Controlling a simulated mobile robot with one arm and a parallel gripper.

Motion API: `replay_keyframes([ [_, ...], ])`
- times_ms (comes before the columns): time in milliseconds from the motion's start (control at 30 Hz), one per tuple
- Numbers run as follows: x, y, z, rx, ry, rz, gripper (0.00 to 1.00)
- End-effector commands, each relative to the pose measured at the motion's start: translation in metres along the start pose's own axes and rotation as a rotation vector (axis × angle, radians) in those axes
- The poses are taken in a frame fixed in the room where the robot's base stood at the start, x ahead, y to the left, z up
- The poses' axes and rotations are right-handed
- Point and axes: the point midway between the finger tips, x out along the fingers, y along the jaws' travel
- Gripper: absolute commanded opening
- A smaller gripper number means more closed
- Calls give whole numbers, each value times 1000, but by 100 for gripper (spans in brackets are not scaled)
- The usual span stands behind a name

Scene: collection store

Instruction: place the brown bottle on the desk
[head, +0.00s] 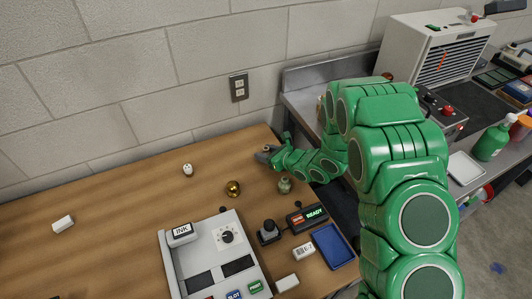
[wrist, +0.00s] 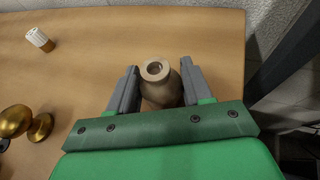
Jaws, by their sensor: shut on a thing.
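The brown bottle (wrist: 158,80) shows in the wrist view, tan-brown with a round open neck, its mouth toward the camera. My gripper (wrist: 157,88) has its grey fingers on both sides of it, shut on its body. In the head view my gripper (head: 265,153) is low over the far right part of the wooden desk (head: 110,210), near the wall. I cannot make the bottle out clearly there. Wood shows behind the bottle in the wrist view (wrist: 90,70); I cannot tell whether its base touches the desk.
A brass knob-like piece (head: 233,188), a small greenish jar (head: 284,185) and a white-topped piece (head: 187,170) stand near my gripper. A grey device (head: 205,255), a joystick box (head: 268,232) and a blue tray (head: 331,246) are in front. The desk's left side is mostly clear.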

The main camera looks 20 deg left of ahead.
Motion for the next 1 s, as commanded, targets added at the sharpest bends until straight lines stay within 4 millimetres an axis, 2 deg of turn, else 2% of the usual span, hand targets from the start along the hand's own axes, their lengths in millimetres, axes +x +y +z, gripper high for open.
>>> replay_keyframes([
  [233,1,0,-2,0,-1,0,16],
  [267,1,0,-2,-1,-1,0,53],
  [400,1,0,-2,-1,-1,0,74],
  [800,0,0,1,-1,-1,0,75],
  [1000,-26,-3,2,0,-2,-5,75],
])
